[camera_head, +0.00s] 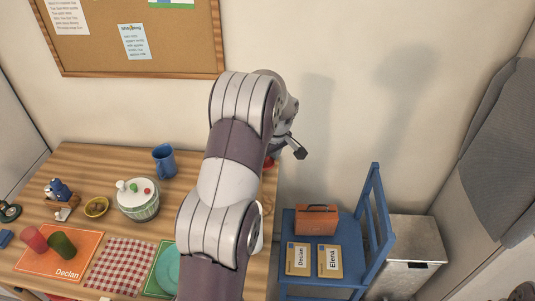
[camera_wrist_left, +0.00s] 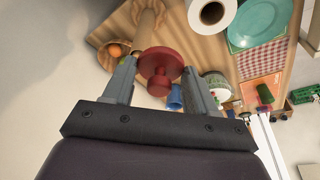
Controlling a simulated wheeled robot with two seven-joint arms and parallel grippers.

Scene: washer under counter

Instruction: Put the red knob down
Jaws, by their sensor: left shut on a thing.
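In the left wrist view, the red knob (camera_wrist_left: 160,64), a round disc with a smaller round grip, is between the two fingers of my left gripper (camera_wrist_left: 159,72), which is shut on it. The wooden table (camera_wrist_left: 185,38) shows beyond the knob, and the knob appears held above it. In the head view my left gripper (camera_head: 296,149) reaches past the table's right end, near the wall. My own arm hides much of it and the table's right part. A small bit of red (camera_head: 269,162) shows behind the arm. My right gripper is in neither view.
A white roll (camera_wrist_left: 212,12) and a teal plate (camera_wrist_left: 258,25) show in the wrist view. A blue chair (camera_head: 376,215) holds an orange box (camera_head: 316,220).

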